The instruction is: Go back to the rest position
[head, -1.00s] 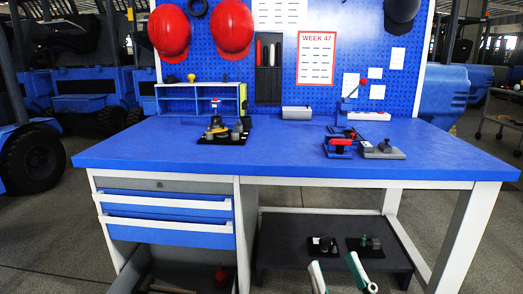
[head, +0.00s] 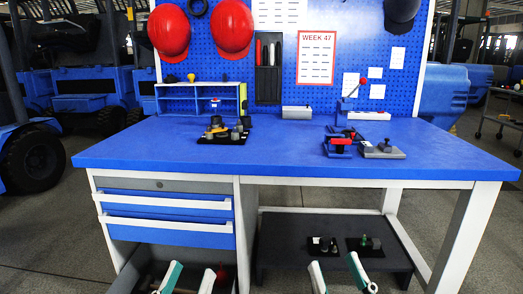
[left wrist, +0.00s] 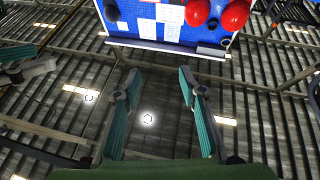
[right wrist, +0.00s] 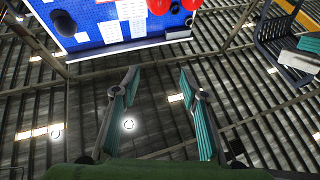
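My left gripper (head: 188,279) is at the bottom of the head view, in front of the drawer cabinet and its open lower space. Its two fingers are apart and empty in the left wrist view (left wrist: 157,88). My right gripper (head: 341,274) is at the bottom of the head view, in front of the low shelf under the bench. Its fingers are also apart and empty in the right wrist view (right wrist: 157,85). Both grippers point up, and both wrist views look toward the ceiling and pegboard. Neither gripper touches anything visible.
The blue workbench (head: 270,165) stands ahead, with a black tray of parts (head: 224,138) and red and grey fixtures (head: 340,147) on it. Two small black trays rest on the dark low shelf (head: 300,256). The bench's front strip is clear.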

